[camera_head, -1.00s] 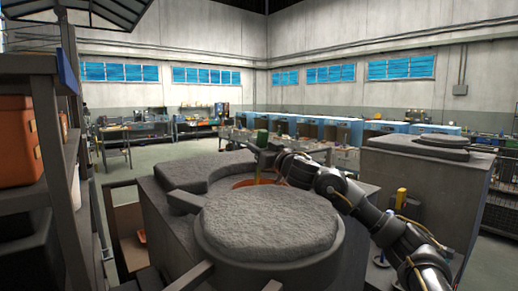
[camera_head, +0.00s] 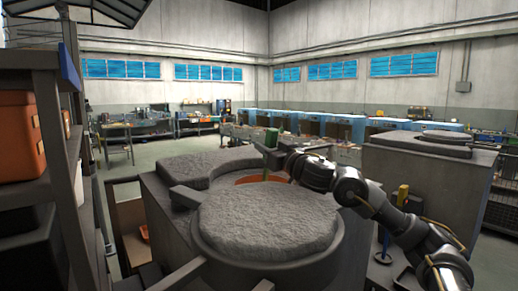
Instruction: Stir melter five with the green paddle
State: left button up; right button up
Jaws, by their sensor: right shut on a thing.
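A grey melter (camera_head: 168,225) stands in front of me with a round opening that shows orange melt (camera_head: 246,179). No number is legible on it. My right gripper (camera_head: 270,153) is over the opening, its arm coming in from the right. It is shut on the green paddle (camera_head: 272,138), whose green top sticks up above the fingers. A thin shaft runs down from the gripper toward the melt; its lower end is hidden behind the round lid. My left gripper is not in view.
A rough grey round lid (camera_head: 268,220) lies in the foreground, close below the right arm. A shelf rack (camera_head: 75,160) with orange bins (camera_head: 20,137) stands close at left. Another grey unit (camera_head: 425,185) stands at right. Open floor lies behind the melter at left.

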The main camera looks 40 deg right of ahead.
jog(key=shift+s, duration=0.4)
jog(key=shift+w, duration=0.15)
jog(key=shift+d+r+b, duration=0.1)
jog(key=shift+d+b, duration=0.25)
jog(key=shift+d, duration=1.9)
